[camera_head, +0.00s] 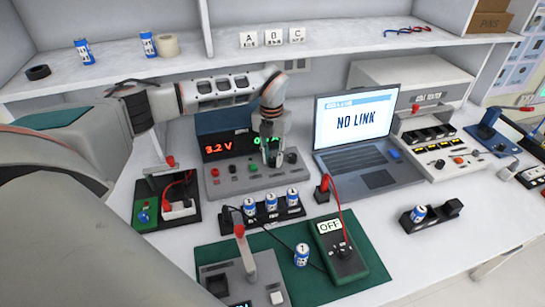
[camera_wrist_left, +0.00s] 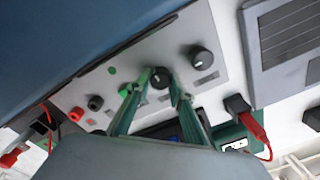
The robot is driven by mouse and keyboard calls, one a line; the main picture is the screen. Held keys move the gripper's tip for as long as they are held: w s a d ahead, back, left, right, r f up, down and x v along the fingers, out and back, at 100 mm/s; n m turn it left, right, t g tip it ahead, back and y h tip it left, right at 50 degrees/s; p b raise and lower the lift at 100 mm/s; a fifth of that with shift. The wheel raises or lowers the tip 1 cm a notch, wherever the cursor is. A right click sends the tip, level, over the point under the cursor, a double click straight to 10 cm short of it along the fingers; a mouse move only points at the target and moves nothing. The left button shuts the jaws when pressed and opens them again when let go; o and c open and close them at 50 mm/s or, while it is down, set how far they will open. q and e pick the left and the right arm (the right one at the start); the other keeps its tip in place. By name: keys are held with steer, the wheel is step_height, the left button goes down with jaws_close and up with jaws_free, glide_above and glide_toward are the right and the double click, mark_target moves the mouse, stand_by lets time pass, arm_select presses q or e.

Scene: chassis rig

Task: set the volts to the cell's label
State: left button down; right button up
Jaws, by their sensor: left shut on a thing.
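The power supply (camera_head: 225,180) stands on the bench with a red voltage display (camera_head: 218,148), which looks like 3.2 V, though the first digit is hard to read. A green readout beside it is partly hidden by my gripper. My left gripper (camera_head: 272,152) points down at the panel. In the left wrist view its fingers (camera_wrist_left: 161,82) are shut on a black knob (camera_wrist_left: 159,76). A second black knob (camera_wrist_left: 202,58) is to the right. A blue-and-white cell (camera_head: 302,254) stands on the green mat; its small label is hard to read. My right gripper is out of view.
Several cells sit in a black holder (camera_head: 268,214) in front of the supply. A green multimeter (camera_head: 338,247) reads OFF. A laptop (camera_head: 355,125) shows NO LINK. Another holder with a cell (camera_head: 419,213) stands to the right. A shelf (camera_head: 330,40) runs above.

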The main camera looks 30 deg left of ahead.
arm_select(q)
steer(key=shift+r+m+p, duration=0.2)
steer(key=shift+m+p, duration=0.4)
steer(key=shift+p, duration=0.05)
steer(key=shift+m+p, duration=0.9)
steer(key=shift+m, duration=0.3)
steer(key=shift+f+m+p, duration=0.1)
steer(key=shift+m+p, duration=0.55)
steer(key=shift+m, duration=0.35)
steer(key=shift+m+p, duration=0.5)
steer(key=shift+m, duration=0.4)
steer(key=shift+f+m, duration=0.1)
steer(key=shift+m, duration=0.2)
steer(key=c, duration=1.8)
jaws_free()
